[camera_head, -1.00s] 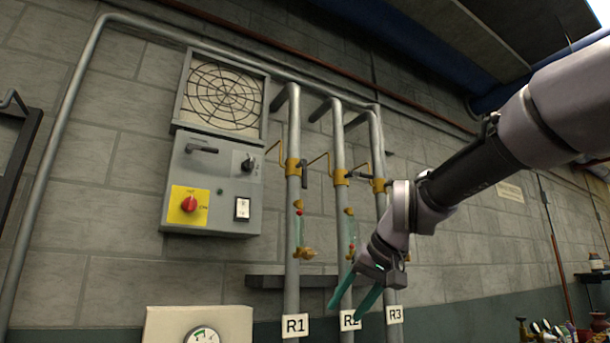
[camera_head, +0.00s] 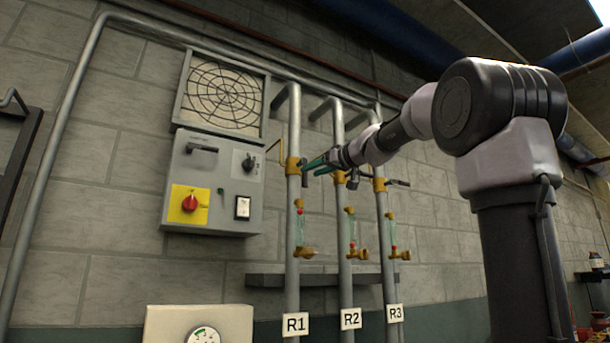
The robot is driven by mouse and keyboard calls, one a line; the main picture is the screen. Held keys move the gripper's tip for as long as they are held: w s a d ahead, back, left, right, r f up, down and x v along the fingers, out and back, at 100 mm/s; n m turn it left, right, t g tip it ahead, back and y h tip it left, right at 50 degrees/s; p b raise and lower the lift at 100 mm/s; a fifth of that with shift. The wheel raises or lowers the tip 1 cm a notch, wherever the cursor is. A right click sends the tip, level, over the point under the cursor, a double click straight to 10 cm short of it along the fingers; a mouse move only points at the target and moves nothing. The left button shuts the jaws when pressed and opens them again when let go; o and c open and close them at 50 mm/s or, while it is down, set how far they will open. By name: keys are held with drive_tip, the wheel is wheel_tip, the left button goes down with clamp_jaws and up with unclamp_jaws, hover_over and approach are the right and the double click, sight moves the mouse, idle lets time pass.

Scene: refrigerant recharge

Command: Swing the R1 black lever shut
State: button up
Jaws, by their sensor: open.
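The R1 pipe (camera_head: 293,225) is the leftmost of three grey vertical pipes and carries the "R1" tag (camera_head: 296,324). Its yellow valve body (camera_head: 292,166) sits high on the pipe, with a thin yellow rod rising to the left. The R1 black lever is at the right side of this valve, mostly hidden behind my fingers, so its angle cannot be told. My gripper (camera_head: 311,167) is open, its two teal fingers pointing left at the R1 valve, around or just in front of the lever. Whether they touch it cannot be told.
The R2 pipe (camera_head: 344,240) and R3 pipe (camera_head: 386,240) stand close on the right. The R3 black lever (camera_head: 399,183) sticks out rightward. A grey control box (camera_head: 213,183) with a red knob is left of R1. A dark shelf (camera_head: 265,281) crosses below.

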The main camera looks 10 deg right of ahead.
sight(307, 173)
drive_tip(key=shift+x, duration=2.2)
clamp_jaws()
